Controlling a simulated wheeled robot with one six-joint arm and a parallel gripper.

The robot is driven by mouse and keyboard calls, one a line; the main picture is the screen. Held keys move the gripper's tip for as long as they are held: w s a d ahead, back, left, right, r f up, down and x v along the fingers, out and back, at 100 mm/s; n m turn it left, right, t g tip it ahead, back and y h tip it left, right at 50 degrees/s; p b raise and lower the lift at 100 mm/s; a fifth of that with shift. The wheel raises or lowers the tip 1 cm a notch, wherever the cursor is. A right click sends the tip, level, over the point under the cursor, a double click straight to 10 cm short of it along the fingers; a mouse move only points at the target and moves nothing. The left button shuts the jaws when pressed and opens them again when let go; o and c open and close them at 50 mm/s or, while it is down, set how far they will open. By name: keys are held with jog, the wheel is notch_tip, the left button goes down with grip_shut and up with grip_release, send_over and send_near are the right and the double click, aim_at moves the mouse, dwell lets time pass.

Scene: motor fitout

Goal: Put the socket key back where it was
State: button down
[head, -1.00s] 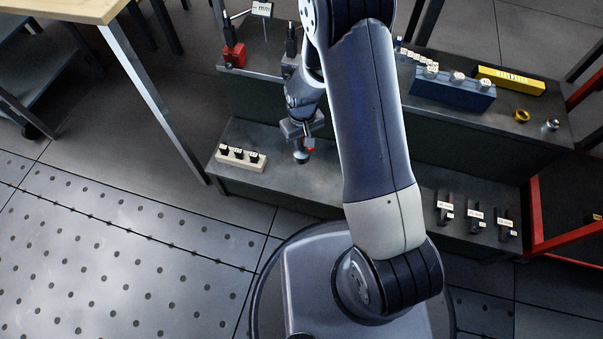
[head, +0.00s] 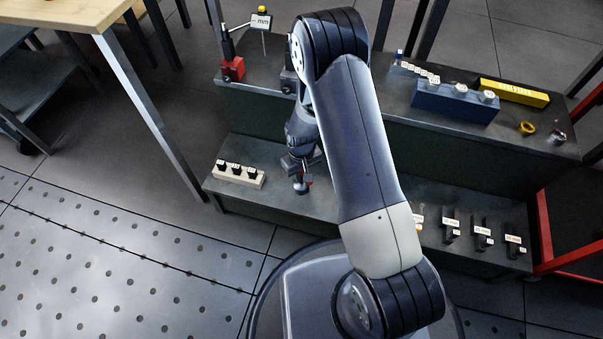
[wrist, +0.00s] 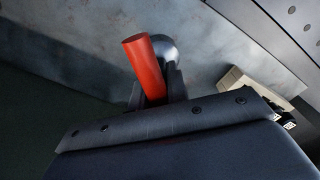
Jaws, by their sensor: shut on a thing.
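My gripper (head: 301,178) is over the lower shelf (head: 270,192), to the right of a pale block. It is shut on the socket key, whose red part (head: 308,182) shows beside the fingers. In the wrist view the key's red cylinder (wrist: 143,62) sticks out past my gripper (wrist: 160,88), with a rounded grey metal part (wrist: 166,48) beside it. The key's far end is hidden, and I cannot tell whether it touches the shelf. Several black holders with white labels (head: 482,236) stand on the right of the lower shelf; my arm partly covers one.
The pale block (head: 238,176) holds three black pieces. On the upper level are a red-based stand (head: 232,68), a blue block (head: 455,100), a yellow box (head: 514,92) and a brass ring (head: 527,128). A wooden table (head: 70,15) is at upper left.

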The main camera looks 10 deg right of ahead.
jog(key=shift+f, duration=0.2)
jog(key=c, duration=1.4)
grip_release()
jog(key=shift+o, duration=0.2)
jog(key=shift+r, duration=0.2)
notch_tip(320, 180, up, 12)
jog(key=p, duration=0.4)
jog(key=shift+p, duration=0.4)
jog(key=shift+f, duration=0.1)
